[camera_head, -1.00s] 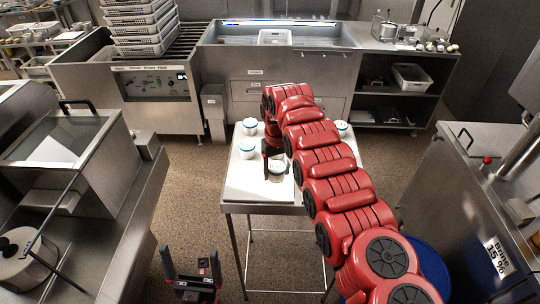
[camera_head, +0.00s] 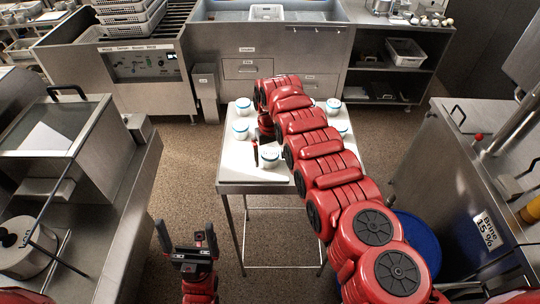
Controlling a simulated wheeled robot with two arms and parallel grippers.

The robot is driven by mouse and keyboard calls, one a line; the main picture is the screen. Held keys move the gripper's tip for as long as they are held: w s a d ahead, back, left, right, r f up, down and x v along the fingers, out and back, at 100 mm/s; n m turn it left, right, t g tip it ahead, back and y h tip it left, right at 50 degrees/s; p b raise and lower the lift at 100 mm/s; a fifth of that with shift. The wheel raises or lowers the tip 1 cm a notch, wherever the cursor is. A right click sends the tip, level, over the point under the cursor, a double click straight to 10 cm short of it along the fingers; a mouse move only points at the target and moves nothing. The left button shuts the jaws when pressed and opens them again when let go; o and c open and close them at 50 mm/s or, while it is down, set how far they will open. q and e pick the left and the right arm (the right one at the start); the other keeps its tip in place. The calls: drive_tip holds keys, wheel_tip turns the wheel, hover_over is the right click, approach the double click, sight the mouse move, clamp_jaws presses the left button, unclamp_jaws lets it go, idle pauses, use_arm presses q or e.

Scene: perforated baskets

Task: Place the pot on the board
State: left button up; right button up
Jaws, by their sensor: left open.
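The pot (camera_head: 269,157), small and white with a blue rim, is at the front of the white table, over or on a pale flat board (camera_head: 243,176). I cannot tell whether its base touches the board. My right gripper (camera_head: 264,150) comes down over the pot with one dark finger at its left side. It appears shut on the pot, though the other finger is largely hidden by my red arm. My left gripper (camera_head: 186,240) is open and empty, low in front of the table at the left, fingers pointing up.
Similar white pots with blue rims stand on the table at the left (camera_head: 240,130), back left (camera_head: 243,106) and back right (camera_head: 333,105). Steel counters flank the table (camera_head: 262,187). A blue barrel (camera_head: 417,245) stands at the right.

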sight(270, 152)
drive_tip(key=shift+s+r, duration=0.1)
drive_tip(key=shift+r, duration=0.05)
drive_tip(key=shift+r, duration=0.6)
wheel_tip(270, 152, up, 8)
drive_tip(key=b, duration=0.3)
drive_tip(key=shift+f, duration=0.25)
wheel_tip(270, 152, up, 2)
drive_tip(key=shift+a+r+p, duration=0.15)
drive_tip(key=shift+p, duration=0.3)
drive_tip(key=shift+d+r, duration=0.2)
drive_tip(key=shift+r, duration=0.4)
drive_tip(key=shift+r, duration=0.1)
